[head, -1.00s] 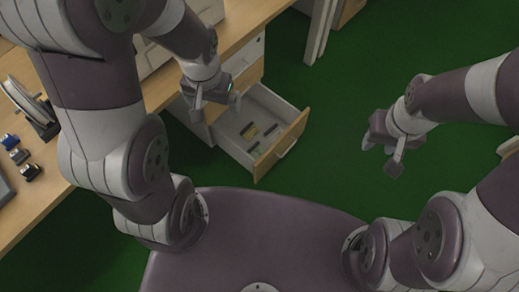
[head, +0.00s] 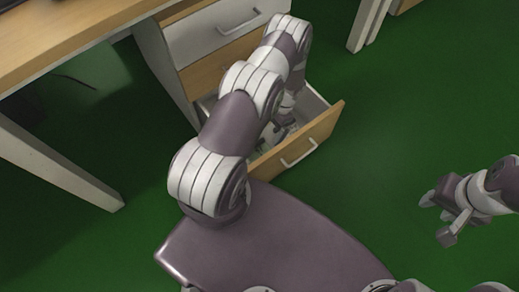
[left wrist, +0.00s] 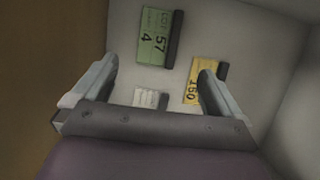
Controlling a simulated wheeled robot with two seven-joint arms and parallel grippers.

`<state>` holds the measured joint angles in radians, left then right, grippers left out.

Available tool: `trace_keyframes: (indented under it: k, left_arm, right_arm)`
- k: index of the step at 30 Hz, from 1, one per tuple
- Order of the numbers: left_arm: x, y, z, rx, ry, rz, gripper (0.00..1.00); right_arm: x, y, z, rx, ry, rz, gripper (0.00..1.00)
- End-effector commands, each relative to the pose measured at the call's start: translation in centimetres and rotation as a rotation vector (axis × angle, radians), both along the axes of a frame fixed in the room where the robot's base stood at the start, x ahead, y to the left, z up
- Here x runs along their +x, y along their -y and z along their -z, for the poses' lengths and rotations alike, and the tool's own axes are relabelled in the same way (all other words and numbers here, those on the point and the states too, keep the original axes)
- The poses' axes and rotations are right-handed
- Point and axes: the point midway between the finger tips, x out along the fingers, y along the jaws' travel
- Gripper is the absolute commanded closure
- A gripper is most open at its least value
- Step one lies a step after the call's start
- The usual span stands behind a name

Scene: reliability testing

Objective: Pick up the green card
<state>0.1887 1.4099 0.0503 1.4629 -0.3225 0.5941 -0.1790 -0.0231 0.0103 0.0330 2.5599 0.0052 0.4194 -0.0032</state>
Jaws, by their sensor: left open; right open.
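The green card (left wrist: 153,36), printed "57" and "4" with a dark strip along its right edge, lies on the drawer floor in the left wrist view. In the head view my left gripper (head: 281,130) reaches down into the open drawer (head: 322,126), and my arm hides most of the inside, so I cannot make out the card there. My right gripper (head: 437,218) is open and empty over the green floor, at the right.
A yellow card (left wrist: 193,84) lies right of the green card, partly behind my right-hand finger. A white card (left wrist: 146,98) lies between my fingers' bases. Drawer walls close in at the sides. A wooden desk (head: 70,35) stands left; a shut drawer (head: 215,35) is above.

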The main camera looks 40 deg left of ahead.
Motion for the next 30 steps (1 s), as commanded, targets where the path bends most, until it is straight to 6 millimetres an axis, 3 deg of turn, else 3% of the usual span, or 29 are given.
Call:
trace_keyframes:
  k: [1, 3, 8, 13, 16, 21, 22, 27, 30]
  left_arm:
    - [-0.6, -0.1, 1.8, -0.002, -0.005, -0.001, 0.00]
    - [-1.1, -0.3, 3.3, -0.001, -0.004, 0.000, 0.00]
    - [-1.7, -0.4, 5.2, -0.001, -0.001, 0.000, 0.00]
    - [-2.5, -0.4, 8.4, -0.001, -0.002, -0.001, 0.00]
    - [-3.0, -0.5, 9.3, -0.001, -0.001, 0.000, 0.00]
    - [-3.0, -0.6, 9.0, -0.001, 0.000, 0.000, 0.00]
    - [-3.0, -0.6, 9.0, -0.001, 0.000, 0.000, 0.03]
    - [-3.0, -0.6, 9.0, -0.001, 0.000, 0.000, 0.55]
    - [-3.0, -0.6, 9.0, -0.001, 0.000, 0.000, 0.56]
  right_arm:
    - [0.0, 0.0, 1.3, 0.000, 0.000, 0.000, 0.57]
    - [0.0, 0.0, 2.0, 0.000, -0.001, 0.000, 0.57]
    - [0.0, 0.0, 3.1, 0.000, -0.001, 0.000, 0.57]
    - [0.0, 0.0, 5.7, 0.000, -0.001, 0.000, 0.57]
    - [0.0, 0.0, 6.1, 0.000, -0.001, 0.000, 0.57]
    - [0.0, 0.0, 5.8, 0.000, -0.001, 0.000, 0.57]
    - [0.0, 0.0, 5.8, 0.000, -0.001, 0.000, 0.57]
    - [0.0, 0.0, 5.8, 0.000, -0.001, 0.000, 0.57]
    - [0.0, 0.0, 5.8, 0.000, -0.001, 0.000, 0.57]
